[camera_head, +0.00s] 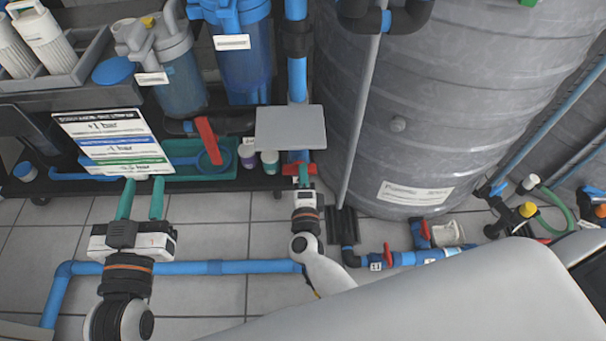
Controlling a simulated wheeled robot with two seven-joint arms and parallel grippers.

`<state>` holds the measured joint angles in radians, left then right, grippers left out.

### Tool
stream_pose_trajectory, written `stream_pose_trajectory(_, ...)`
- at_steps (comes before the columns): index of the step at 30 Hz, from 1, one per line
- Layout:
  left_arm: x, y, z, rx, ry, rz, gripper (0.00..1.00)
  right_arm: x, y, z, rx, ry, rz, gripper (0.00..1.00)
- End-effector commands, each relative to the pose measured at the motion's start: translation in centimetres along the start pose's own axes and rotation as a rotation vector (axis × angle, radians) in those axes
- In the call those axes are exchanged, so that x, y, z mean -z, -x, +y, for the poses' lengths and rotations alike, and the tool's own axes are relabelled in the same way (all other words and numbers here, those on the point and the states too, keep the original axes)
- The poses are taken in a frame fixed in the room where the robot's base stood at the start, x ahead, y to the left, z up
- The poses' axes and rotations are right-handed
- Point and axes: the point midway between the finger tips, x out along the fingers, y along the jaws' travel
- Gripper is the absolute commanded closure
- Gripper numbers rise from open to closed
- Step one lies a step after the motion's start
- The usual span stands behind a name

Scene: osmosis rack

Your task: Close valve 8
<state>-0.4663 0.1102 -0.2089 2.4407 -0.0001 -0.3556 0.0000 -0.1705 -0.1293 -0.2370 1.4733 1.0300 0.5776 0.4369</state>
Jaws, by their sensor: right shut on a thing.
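My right gripper (303,174) is at the middle of the head view, just below a grey plate on the blue vertical pipe (297,80). It is shut on a small red valve handle (291,169), partly hidden by the fingers. I cannot read a number on this valve, so I cannot tell if it is valve 8. My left gripper (142,186) is at the left, its two green fingers apart and empty, in front of the pressure sign. Other red handles show on the rack (208,140) and on the floor pipe (388,256); their numbers are unreadable.
A large grey tank (440,110) stands right of my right gripper. Filter housings (243,60), the grey plate (290,127) and a sign (110,140) crowd the rack. A blue pipe (225,267) runs low along the tiled floor.

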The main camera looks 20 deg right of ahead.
Motion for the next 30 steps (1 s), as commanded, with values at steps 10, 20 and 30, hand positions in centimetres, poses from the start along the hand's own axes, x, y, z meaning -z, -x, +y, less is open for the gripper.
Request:
stream_pose_trajectory(10, -0.18, -0.03, -0.04, 0.001, 0.000, -0.011, 0.64, -0.02, 0.14, -0.24, 0.005, -0.017, 0.000, 1.00)
stream_pose_trajectory(20, -0.19, -0.03, -0.05, 0.001, 0.001, -0.011, 0.64, -0.01, 0.09, -0.17, 0.004, -0.015, 0.000, 0.66)
stream_pose_trajectory(30, -0.07, -0.02, -0.01, 0.000, 0.000, 0.006, 0.64, 0.00, 0.75, -0.07, 0.004, -0.013, 0.001, 0.66)
